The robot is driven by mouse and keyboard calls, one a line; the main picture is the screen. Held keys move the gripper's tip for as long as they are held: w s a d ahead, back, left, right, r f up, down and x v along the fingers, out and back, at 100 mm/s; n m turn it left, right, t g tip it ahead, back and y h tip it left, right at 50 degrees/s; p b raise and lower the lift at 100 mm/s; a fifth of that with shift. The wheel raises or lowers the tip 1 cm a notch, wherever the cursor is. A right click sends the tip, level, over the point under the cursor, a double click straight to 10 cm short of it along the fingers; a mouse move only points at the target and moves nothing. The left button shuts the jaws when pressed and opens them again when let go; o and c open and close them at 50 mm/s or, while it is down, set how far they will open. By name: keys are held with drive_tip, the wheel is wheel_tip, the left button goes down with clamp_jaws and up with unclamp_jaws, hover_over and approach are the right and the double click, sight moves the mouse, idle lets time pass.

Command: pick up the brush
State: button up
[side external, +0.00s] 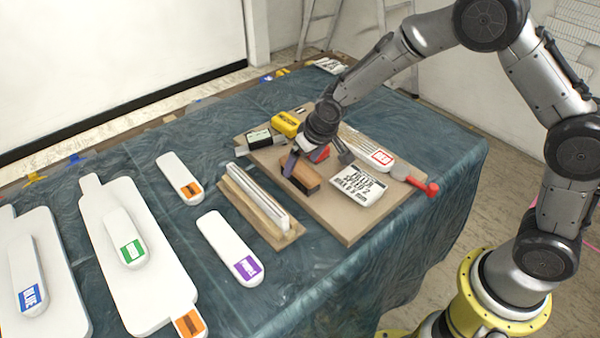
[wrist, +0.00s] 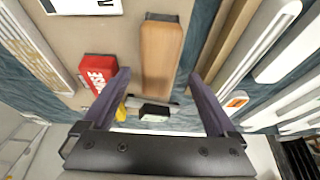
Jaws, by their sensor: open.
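A brown wooden block (side external: 303,178) with a dark lower side lies on the beige board, below my gripper in the side view. It may be the brush; I cannot make out bristles. In the wrist view the wooden block (wrist: 162,60) runs lengthwise between my fingers, with a dark strip at its far end. My gripper (side external: 318,166) is open above the block, one purple finger on each side. In the wrist view my gripper (wrist: 158,76) shows gaps between both fingers and the wood. The height gap is hard to tell.
The beige board (side external: 345,226) also holds a white label card (side external: 359,185), a red-handled tool (side external: 422,186), and a yellow item (side external: 286,124). A red item (wrist: 99,70) lies near the left finger. A metal-topped wooden piece (side external: 262,205) lies beside the board.

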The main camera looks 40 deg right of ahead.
sight(300, 166)
drive_tip(key=shift+x, duration=1.8)
drive_tip(key=shift+d+f, duration=0.15)
drive_tip(key=shift+f, duration=0.05)
clamp_jaws()
drive_tip(key=shift+r, duration=0.1)
drive_tip(key=shift+w+r, duration=0.1)
drive_tip(key=shift+r, duration=0.45)
wheel_tip(300, 166, up, 3)
drive_tip(key=shift+f, duration=0.1)
drive_tip(key=s+r, duration=0.5)
drive_tip(key=shift+d+r, duration=0.25)
drive_tip(key=shift+d, duration=0.1)
drive_tip(key=s+d+r, duration=0.1)
drive_tip(key=s+r, duration=0.3)
drive_tip(key=s, duration=0.5)
drive_tip(key=shift+d, duration=0.15)
